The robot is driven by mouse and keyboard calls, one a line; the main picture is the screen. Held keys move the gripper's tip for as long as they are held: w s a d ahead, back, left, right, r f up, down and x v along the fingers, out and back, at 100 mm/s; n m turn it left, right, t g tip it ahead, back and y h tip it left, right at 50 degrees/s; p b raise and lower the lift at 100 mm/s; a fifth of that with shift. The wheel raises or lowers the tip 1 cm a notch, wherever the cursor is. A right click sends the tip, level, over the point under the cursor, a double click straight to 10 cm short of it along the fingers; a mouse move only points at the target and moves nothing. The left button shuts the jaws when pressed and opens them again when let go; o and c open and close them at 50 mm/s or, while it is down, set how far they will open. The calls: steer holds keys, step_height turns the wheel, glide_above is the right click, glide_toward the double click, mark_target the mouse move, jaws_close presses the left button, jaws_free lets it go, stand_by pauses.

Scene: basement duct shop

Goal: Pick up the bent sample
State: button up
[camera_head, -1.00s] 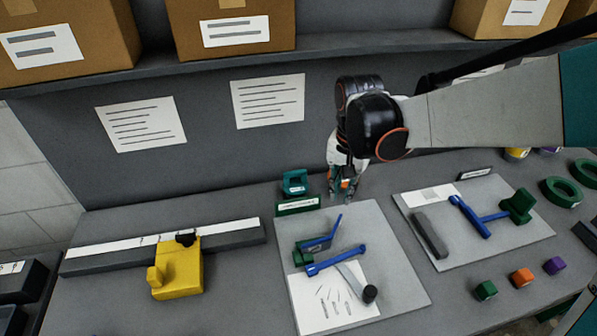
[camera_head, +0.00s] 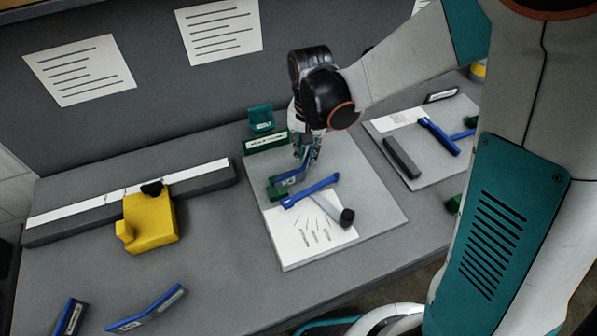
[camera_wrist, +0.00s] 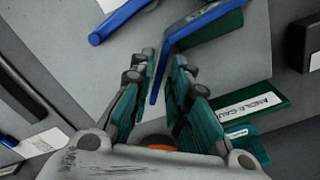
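The bent sample appears to be the bent blue strip with a dark labelled face (camera_head: 290,179), resting by a small green block on the grey mat (camera_head: 375,205). My gripper (camera_head: 307,158) points down over its raised end. In the wrist view the strip (camera_wrist: 196,27) runs in from the top right, and its blue end lies between my two fingers (camera_wrist: 165,70). The fingers are open, with gaps visible beside the strip. The strip's lower part is partly hidden in the head view.
A blue-and-grey angle tool (camera_head: 312,190) lies close in front of the strip, on a printed sheet. A green labelled block (camera_head: 265,140) stands behind. A yellow clamp-like piece (camera_head: 150,222) is left. Another bent blue strip (camera_head: 147,308) lies front left. A second mat (camera_head: 425,170) is right.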

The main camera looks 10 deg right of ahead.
step_height(320, 180, down, 3)
steer(key=shift+r+b, duration=0.1)
steer(key=shift+b, duration=0.3)
jaws_close()
